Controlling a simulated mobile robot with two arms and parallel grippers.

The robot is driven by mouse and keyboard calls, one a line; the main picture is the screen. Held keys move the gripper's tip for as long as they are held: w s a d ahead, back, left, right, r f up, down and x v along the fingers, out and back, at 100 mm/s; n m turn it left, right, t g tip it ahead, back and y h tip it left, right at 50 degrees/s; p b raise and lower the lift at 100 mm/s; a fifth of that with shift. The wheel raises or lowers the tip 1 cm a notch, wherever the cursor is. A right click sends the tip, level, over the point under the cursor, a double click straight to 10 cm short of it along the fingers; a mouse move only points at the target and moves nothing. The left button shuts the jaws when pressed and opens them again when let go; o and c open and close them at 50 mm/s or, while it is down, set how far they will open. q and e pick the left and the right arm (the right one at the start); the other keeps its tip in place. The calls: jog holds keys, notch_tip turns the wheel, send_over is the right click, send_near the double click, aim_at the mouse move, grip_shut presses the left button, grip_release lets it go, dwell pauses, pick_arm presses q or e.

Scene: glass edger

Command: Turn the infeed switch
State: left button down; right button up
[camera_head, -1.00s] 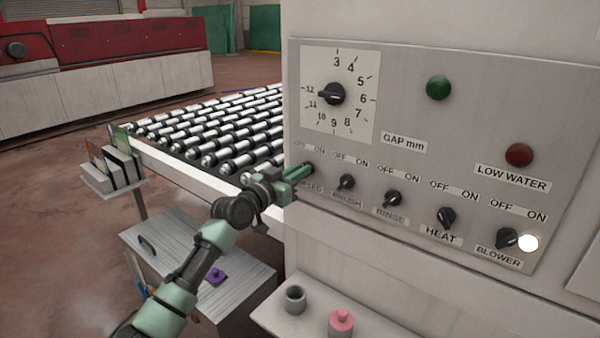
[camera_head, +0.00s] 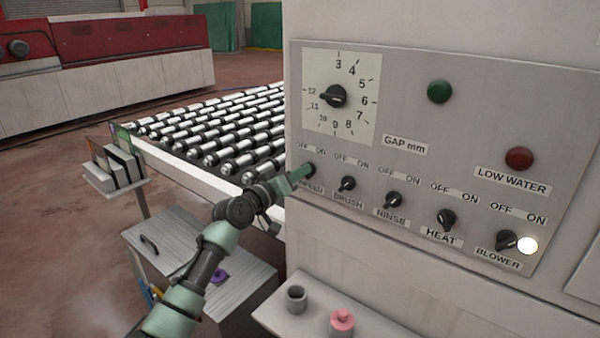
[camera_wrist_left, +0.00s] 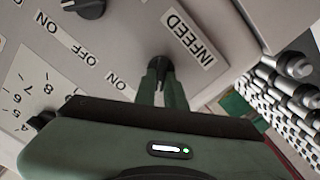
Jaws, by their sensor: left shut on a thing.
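The infeed switch is a small black knob (camera_head: 310,169) at the left end of the panel's lower row. It also shows in the left wrist view (camera_wrist_left: 158,62), beside its INFEED label (camera_wrist_left: 188,37). My left gripper (camera_head: 304,172) reaches in from the left and is shut on this knob. In the left wrist view its two green fingers (camera_wrist_left: 160,82) close around the knob and hide most of it. I cannot tell which way the knob points. My right gripper is not in view.
The brush (camera_head: 347,184), rinse (camera_head: 394,200), heat (camera_head: 446,219) and blower (camera_head: 507,240) knobs follow to the right. A gap dial (camera_head: 333,95) sits above. The roller conveyor (camera_head: 215,135) lies left of the panel. A shelf (camera_head: 320,318) below holds a grey cup (camera_head: 295,298) and a pink object (camera_head: 342,322).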

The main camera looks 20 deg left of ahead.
pick_arm(q)
jog(key=shift+f, duration=0.1)
dwell(0.3)
jog(key=c, duration=1.5)
grip_release()
jog(key=b+v, duration=0.1)
jog(key=v, duration=0.7)
